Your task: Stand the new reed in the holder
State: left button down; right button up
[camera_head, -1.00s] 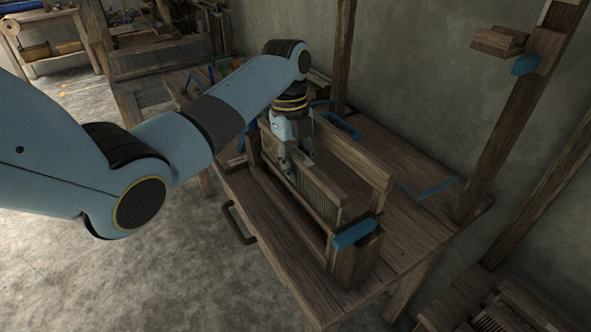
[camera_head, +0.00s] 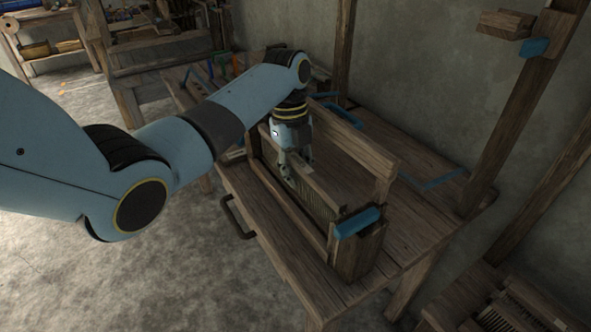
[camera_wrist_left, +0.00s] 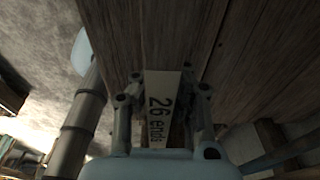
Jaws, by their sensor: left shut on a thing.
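The reed (camera_head: 322,200) is a long wooden comb with fine upright teeth under a wooden top bar. My left gripper (camera_head: 297,178) points down and is shut on its top bar, near the middle. In the left wrist view a pale label reading "26 ends" (camera_wrist_left: 160,105) shows between the fingers. The holder (camera_head: 360,253) is a wooden frame with a long back rail, an end post and a blue piece at its near end. The reed stands upright, lengthwise within the frame; its lower edge is hidden, so I cannot tell whether it rests on the bottom. My right gripper is out of view.
The holder stands on a wooden table (camera_head: 425,215) with a dark handle (camera_head: 238,217) on its left edge. A blue bracket (camera_head: 437,182) lies near the wall side. A wooden post (camera_head: 510,115) rises at right. Another comb-like piece (camera_head: 497,317) shows at bottom right.

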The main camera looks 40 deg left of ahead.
aim_at(294, 155)
pick_arm(q)
jog(key=shift+f, duration=0.7)
jog(key=c, duration=1.4)
grip_release()
jog(key=r, duration=0.5)
jog(key=a+r, duration=0.1)
jog(key=r, duration=0.1)
jog(key=shift+w+r, duration=0.2)
jog(key=shift+w, duration=0.1)
